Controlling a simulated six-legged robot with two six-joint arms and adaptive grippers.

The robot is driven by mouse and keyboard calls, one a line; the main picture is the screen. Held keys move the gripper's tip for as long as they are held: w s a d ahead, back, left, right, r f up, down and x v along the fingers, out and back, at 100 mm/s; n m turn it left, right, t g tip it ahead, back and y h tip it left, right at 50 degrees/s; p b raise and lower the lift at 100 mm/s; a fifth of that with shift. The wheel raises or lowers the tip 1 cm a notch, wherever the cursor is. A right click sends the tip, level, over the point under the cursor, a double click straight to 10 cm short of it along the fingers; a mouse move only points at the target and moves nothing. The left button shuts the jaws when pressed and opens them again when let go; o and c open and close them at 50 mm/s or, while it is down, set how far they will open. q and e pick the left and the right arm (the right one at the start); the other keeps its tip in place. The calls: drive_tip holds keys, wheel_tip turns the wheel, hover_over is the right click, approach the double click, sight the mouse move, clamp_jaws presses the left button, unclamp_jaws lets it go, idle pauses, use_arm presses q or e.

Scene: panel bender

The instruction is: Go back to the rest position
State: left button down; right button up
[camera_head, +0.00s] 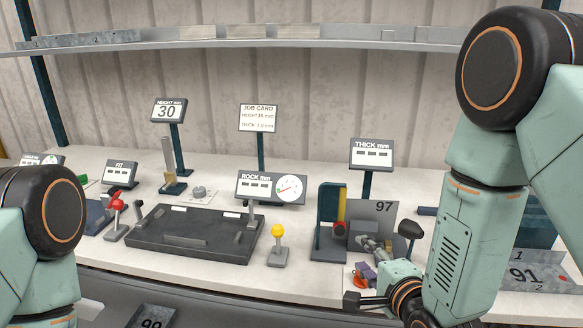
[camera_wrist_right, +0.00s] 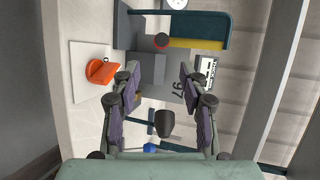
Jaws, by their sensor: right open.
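My right gripper (camera_head: 368,262) is near the front edge of the bench on the right, in front of the grey plate marked 97 (camera_head: 384,208). In the right wrist view, my right gripper (camera_wrist_right: 160,88) has its two fingers wide apart with nothing between them, and the plate marked 97 (camera_wrist_right: 174,66) shows beyond them. My right arm comes down from the upper right. Only part of my left arm shows at the left edge, and my left gripper is outside both views.
The dark green stand with a yellow and red part (camera_head: 331,222) is close to the right gripper. A shelf (camera_head: 240,43) spans the back.

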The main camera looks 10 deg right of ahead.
drive_tip(key=s+d+f+n+g+h+b, duration=0.1)
drive_tip(key=s+f+n+g+b, duration=0.9)
drive_tip(key=s+f, duration=2.3)
drive_tip(key=d+n+g, duration=0.1)
drive_tip(key=n+g, duration=0.3)
drive_tip(key=n, duration=0.2)
drive_tip(key=shift+s+d+f+n+g+h, duration=0.2)
drive_tip(key=shift+f+n+g+h, duration=0.1)
drive_tip(key=shift+h, duration=0.1)
